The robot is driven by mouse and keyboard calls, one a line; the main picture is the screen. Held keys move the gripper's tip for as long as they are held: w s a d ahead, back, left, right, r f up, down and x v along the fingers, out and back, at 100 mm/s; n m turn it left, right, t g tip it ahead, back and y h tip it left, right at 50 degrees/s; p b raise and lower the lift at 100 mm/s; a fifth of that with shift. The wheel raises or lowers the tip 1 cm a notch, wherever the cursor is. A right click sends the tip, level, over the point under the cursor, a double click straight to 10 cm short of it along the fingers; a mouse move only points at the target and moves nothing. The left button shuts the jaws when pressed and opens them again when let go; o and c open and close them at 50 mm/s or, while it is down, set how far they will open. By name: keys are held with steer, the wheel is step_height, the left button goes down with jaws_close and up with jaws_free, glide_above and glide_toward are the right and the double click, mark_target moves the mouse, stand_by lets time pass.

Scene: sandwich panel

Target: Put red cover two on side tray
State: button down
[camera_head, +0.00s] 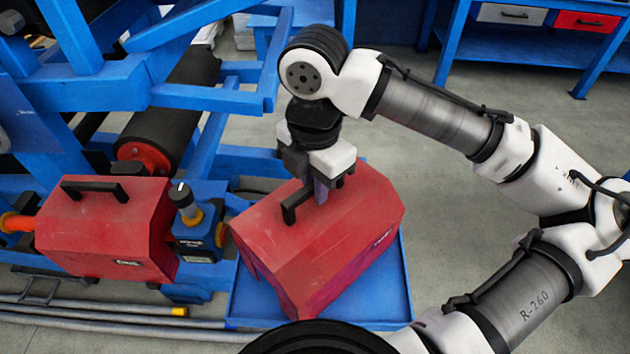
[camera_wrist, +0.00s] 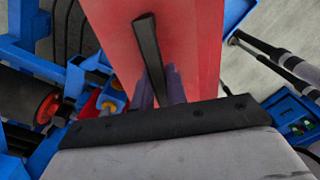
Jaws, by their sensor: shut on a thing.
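A red cover (camera_head: 318,240) with a black handle is at the blue side tray (camera_head: 262,308), tilted at an angle across it. Whether its lower edges touch the tray floor I cannot tell. My gripper (camera_head: 322,190) is above the cover and shut on its black handle. In the wrist view the red cover (camera_wrist: 190,40) fills the upper middle, with the handle (camera_wrist: 147,50) running up from my gripper's fingers (camera_wrist: 163,88). A second red cover (camera_head: 105,228) with a black handle sits on the machine at the left.
A blue and black unit with a knob (camera_head: 190,225) stands between the two covers. A black roller (camera_head: 175,110) and blue frame beams (camera_head: 215,95) rise behind at the left. A blue workbench (camera_head: 540,50) stands at the back right. Grey floor is clear beyond the tray.

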steer(key=shift+f, duration=0.15)
steer(key=c, duration=1.4)
jaws_free()
step_height(320, 180, up, 12)
steer(key=shift+r+b, duration=0.2)
steer(key=shift+b, duration=0.15)
